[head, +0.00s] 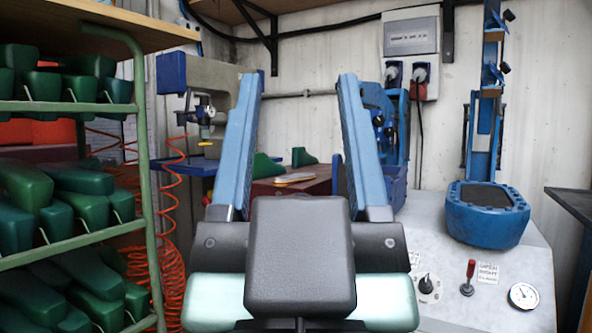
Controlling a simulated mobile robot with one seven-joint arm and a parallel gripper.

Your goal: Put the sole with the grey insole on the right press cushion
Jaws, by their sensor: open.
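A flat sole (294,178) with an orange-tan edge and a paler top lies on a dark red-brown surface (318,187) behind my gripper. It is small in view, and its insole colour is hard to tell. The right press cushion (487,196) is a dark pad in a round blue holder on the grey machine top, with nothing seen on it. My gripper (298,85) is in front, its two blue fingers wide apart and nothing between them. The sole shows beyond the gap, apart from the fingers.
A green rack (146,170) with several green lasts (27,187) stands close on the left. Orange coiled hoses (172,200) hang beside it. A blue upright (484,120) rises behind the right cushion. The grey machine (515,265) carries a gauge and knobs.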

